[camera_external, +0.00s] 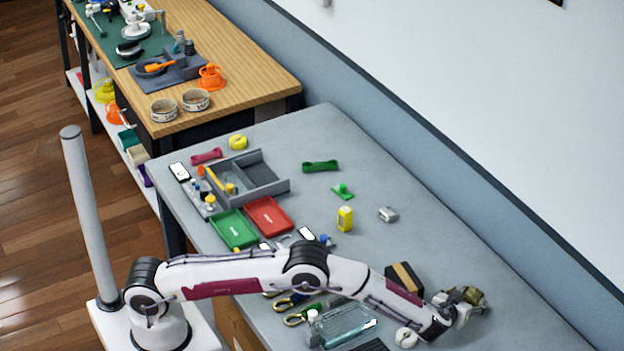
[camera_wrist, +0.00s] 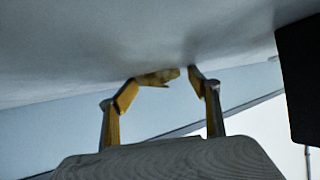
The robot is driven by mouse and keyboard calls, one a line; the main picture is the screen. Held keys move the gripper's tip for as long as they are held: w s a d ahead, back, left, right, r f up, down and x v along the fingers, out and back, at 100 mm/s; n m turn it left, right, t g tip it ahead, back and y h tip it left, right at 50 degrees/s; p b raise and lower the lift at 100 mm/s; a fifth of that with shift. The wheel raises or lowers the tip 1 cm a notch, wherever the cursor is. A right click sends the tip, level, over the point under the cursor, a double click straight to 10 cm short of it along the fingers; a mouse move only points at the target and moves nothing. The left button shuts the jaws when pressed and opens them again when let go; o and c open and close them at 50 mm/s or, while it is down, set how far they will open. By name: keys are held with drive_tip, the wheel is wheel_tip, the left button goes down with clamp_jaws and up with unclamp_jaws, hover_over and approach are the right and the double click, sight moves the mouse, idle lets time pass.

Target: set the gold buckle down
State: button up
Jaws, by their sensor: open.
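The gold buckle (camera_wrist: 158,76) shows in the wrist view as a small yellowish piece between my fingertips, closer to the left one. My gripper (camera_wrist: 165,78) is open, with a gap at the right finger. The grey tabletop lies just beyond the buckle; I cannot tell whether the buckle touches it. In the external view my gripper (camera_external: 468,300) is low over the right part of the table. An olive-gold patch shows there, but fingers and buckle are hard to separate.
A black and tan box (camera_external: 405,279) stands close left of my gripper, and a white ring-like roll (camera_external: 406,337) lies nearer the front. A clear tray (camera_external: 345,325) is left of that. A yellow bottle (camera_external: 345,218) and grey block (camera_external: 388,214) stand farther back. The table's right side looks clear.

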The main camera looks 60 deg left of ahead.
drive_tip(key=shift+s+d, duration=0.2)
drive_tip(key=v, duration=1.2)
drive_tip(key=shift+w+a+r, duration=0.1)
drive_tip(key=shift+a+r, duration=0.1)
drive_tip(key=shift+r, duration=0.1)
